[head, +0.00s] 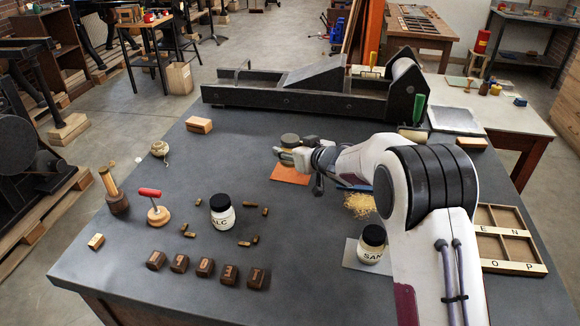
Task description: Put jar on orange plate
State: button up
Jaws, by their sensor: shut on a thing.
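The orange plate (290,175) lies flat on the dark table, in the middle of the head view; its far part is hidden behind my gripper. My gripper (290,155) is at the plate's far edge, shut on a small jar with a dark grey-green lid (290,138). The jar looks upright; its body is mostly hidden by the fingers, so I cannot tell whether its base touches the plate. Two other jars, white with black lids, stand apart: one marked "LC" (222,214) at front centre, and one marked "SAN" (371,246) on a grey plate.
A long black press (300,95) spans the table's back. Left are a wooden block (199,125), twine ball (159,149) and red-handled tool (153,200). Several letter blocks (205,268) line the front. A yellow shavings pile (358,205) and lettered wooden tray (510,265) are right.

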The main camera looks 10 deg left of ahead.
aim_at(292, 166)
jog(key=shift+f, duration=1.1)
jog(key=shift+f, duration=1.9)
jog(key=shift+f, duration=0.1)
jog(key=o, duration=1.3)
jog(key=shift+v, duration=0.75)
jog(key=v, duration=1)
jog(key=shift+s+d, duration=0.2)
